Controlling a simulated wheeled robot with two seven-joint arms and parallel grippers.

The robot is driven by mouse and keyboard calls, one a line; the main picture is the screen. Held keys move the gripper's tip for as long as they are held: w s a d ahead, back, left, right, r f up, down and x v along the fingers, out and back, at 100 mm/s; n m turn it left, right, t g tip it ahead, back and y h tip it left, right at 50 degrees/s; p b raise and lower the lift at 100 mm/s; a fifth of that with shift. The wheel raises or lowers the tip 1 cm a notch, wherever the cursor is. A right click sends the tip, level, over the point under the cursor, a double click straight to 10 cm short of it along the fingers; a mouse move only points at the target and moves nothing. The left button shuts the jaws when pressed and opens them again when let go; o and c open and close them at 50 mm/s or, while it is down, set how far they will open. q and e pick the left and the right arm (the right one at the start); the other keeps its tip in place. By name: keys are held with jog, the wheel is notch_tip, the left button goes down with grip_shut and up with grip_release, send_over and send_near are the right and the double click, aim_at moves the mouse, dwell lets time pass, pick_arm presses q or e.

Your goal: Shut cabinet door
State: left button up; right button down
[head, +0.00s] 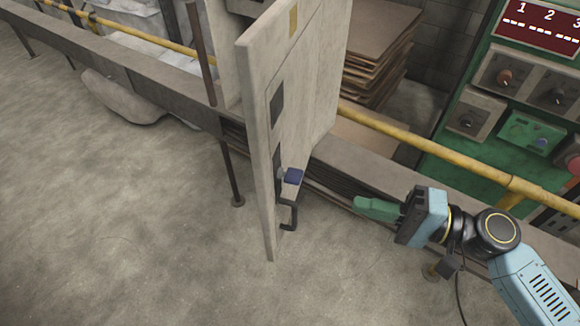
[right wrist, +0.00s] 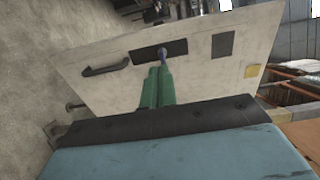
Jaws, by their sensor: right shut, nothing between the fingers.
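The cabinet door (head: 258,130) is a pale grey panel that stands open, seen nearly edge-on in the head view. It has a dark bar handle (head: 288,214) and a small blue part (head: 293,176) on its right-hand face. My right gripper (head: 362,206) has green fingers, is shut and empty, and points left toward the door, to the right of the handle with a gap in the head view. In the right wrist view the fingers (right wrist: 157,84) are together in front of the door face (right wrist: 110,105), with the handle (right wrist: 105,69) to their left. Contact cannot be told. My left gripper is not in view.
A yellow pipe (head: 430,145) and a metal rail (head: 400,192) run across behind my right arm. A green control panel (head: 520,110) is at the right. The floor (head: 120,230) left of the door is clear.

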aim_at(270, 184)
jog(key=p+x, duration=0.1)
jog(key=x, duration=0.3)
jog(key=p+x, duration=0.1)
jog(key=x, duration=0.3)
jog(key=r+p+x, duration=0.1)
jog(key=x, duration=0.3)
jog(key=shift+s+a, duration=0.15)
jog(key=shift+a, duration=0.95)
